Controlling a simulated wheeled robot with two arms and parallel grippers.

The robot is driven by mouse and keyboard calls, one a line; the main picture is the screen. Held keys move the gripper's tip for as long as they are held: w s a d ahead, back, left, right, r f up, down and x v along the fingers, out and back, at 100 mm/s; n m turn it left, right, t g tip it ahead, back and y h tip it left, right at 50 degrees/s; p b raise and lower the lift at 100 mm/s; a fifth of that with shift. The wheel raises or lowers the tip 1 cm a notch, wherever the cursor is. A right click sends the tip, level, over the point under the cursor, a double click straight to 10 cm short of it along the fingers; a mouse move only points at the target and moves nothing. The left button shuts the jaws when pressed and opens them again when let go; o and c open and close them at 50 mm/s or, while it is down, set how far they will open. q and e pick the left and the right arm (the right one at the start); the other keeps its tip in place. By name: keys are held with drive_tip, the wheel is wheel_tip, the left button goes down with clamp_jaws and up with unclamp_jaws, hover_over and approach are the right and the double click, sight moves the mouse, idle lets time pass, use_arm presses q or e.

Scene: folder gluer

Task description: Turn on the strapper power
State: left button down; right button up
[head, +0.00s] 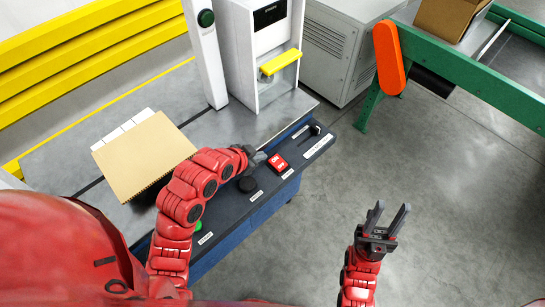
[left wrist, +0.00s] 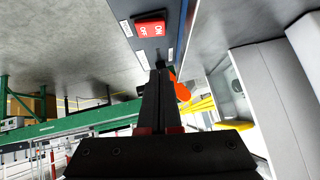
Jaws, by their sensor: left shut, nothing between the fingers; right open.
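The red power switch (head: 278,163) sits on the dark control panel (head: 264,199) along the front of the strapper table. In the left wrist view the switch (left wrist: 151,29) shows white ON and OFF lettering. My left gripper (head: 262,157) is shut and empty, just to the left of the switch in the head view. Its closed fingers (left wrist: 158,80) also show in the left wrist view, below the switch in the picture. I cannot tell whether the fingertips touch the panel. My right gripper (head: 388,216) is open and empty over the floor to the right.
The panel also carries a black knob (head: 247,184), a green button (head: 198,226) and a black lever (head: 315,129). A flat cardboard stack (head: 143,157) lies on the table. The white strapper housing (head: 240,50) stands behind. A green conveyor rail (head: 470,75) is at right. Floor between is clear.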

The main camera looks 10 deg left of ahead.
use_arm(q)
drive_tip(key=shift+f, duration=0.1)
drive_tip(key=b, duration=0.8)
hover_over(277, 157)
drive_tip(key=s, duration=0.3)
wheel_tip(277, 157, down, 8)
drive_tip(key=shift+a+r, duration=0.1)
drive_tip(key=shift+r, duration=0.1)
drive_tip(key=shift+w+a+f+b, duration=0.1)
drive_tip(key=shift+a+f+b, duration=0.05)
drive_tip(key=shift+f, duration=0.4)
drive_tip(key=shift+a+f+b, duration=0.1)
drive_tip(key=shift+f+b, duration=0.05)
drive_tip(key=shift+f, duration=0.35)
drive_tip(key=shift+a+f, duration=0.1)
drive_tip(key=shift+f, duration=0.4)
drive_tip(key=shift+a, duration=0.1)
